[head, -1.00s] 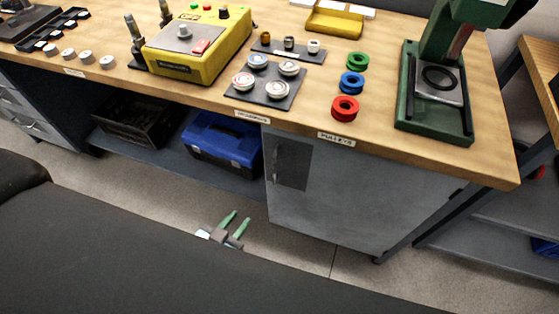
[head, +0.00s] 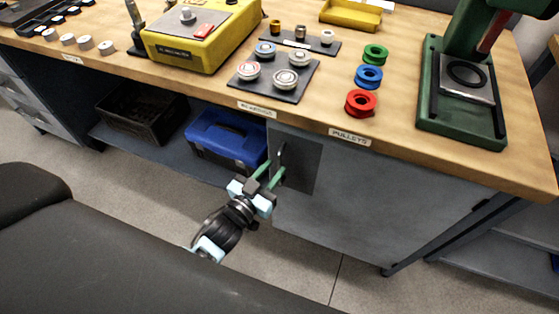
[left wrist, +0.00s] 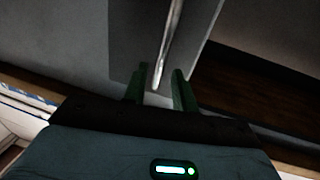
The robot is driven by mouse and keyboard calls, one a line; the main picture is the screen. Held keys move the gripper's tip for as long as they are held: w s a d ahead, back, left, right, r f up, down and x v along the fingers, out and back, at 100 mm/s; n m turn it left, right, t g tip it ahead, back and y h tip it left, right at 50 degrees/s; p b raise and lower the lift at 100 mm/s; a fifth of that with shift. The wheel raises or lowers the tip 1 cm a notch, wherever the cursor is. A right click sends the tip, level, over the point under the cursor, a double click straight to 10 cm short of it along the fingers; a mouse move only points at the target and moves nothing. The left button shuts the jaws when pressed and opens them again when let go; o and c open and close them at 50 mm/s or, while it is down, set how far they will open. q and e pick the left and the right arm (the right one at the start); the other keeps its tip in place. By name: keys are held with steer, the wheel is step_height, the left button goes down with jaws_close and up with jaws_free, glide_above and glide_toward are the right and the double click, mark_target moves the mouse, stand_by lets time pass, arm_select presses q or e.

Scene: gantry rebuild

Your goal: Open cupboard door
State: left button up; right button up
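The grey cupboard door (head: 375,210) is under the right part of the workbench and looks shut. Its upright bar handle (head: 282,154) is on a darker plate at the door's left edge. My left gripper (head: 272,172) is open in front of the handle, its green fingers pointing at it. In the left wrist view the handle (left wrist: 171,45) runs down toward the gap between the open fingers (left wrist: 160,75). I cannot tell whether either finger touches it. My right gripper is not in view.
A blue toolbox (head: 225,143) and a dark crate (head: 142,110) stand on the low shelf left of the cupboard. The workbench top (head: 400,150) overhangs the door and carries pulleys, a yellow box (head: 200,35) and a green press (head: 462,95). The floor before the door is open.

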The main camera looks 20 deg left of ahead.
mark_target(279, 162)
arm_select(q)
steer(key=shift+x, duration=1.9)
steer(key=shift+c, duration=0.2)
jaws_close()
